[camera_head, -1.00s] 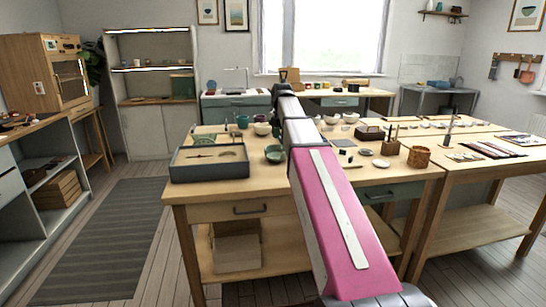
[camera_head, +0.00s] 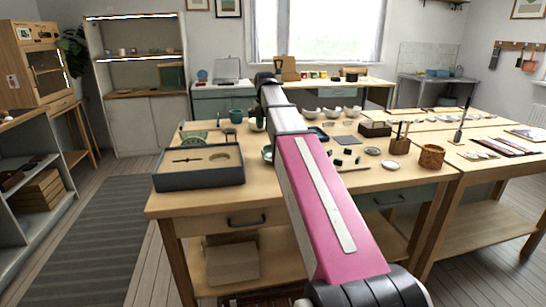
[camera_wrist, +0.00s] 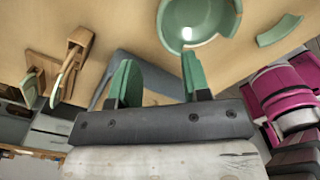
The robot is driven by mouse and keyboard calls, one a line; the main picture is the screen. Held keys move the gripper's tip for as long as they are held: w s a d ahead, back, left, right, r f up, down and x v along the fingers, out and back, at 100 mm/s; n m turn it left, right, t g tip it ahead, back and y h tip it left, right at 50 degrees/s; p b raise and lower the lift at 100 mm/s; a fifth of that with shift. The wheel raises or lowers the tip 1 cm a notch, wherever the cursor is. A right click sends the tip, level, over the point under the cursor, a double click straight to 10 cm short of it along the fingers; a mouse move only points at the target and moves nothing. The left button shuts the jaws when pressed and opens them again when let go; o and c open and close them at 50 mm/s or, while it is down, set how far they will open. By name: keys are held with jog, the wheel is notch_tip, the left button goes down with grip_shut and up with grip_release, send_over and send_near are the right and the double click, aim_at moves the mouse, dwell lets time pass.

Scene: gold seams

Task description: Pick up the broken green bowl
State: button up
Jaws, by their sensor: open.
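The broken green bowl (camera_wrist: 165,28) is at the top of the wrist view, on the wooden table. Its rim looks broken on the right side. A loose curved green shard (camera_wrist: 280,30) lies apart from it to the right. My gripper (camera_wrist: 158,75) is open with nothing between its green-padded fingers. The right fingertip is close to the bowl's lower rim; I cannot tell whether they touch. In the head view a green bowl (camera_head: 266,153) shows beside my pink arm, which partly hides it. The gripper's fingers are not clear there.
A dark tray (camera_head: 200,178) stands at the table's front left. A green cup (camera_head: 236,116) and several pale bowls (camera_head: 329,113) stand farther back. To the right are a wooden cup (camera_head: 431,156) and a tool holder (camera_head: 400,145). A wooden stand (camera_wrist: 76,55) shows in the wrist view.

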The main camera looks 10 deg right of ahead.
send_over(265, 146)
jog(key=f, duration=0.4)
jog(key=shift+w+d+f, duration=0.1)
jog(key=shift+w+d, duration=0.1)
jog(key=shift+w, duration=0.15)
jog(key=f, duration=0.4)
jog(key=shift+s+a+f, duration=0.15)
jog(key=shift+s+a, duration=0.15)
jog(key=shift+s, duration=0.05)
jog(key=shift+f, duration=0.5)
grip_shut()
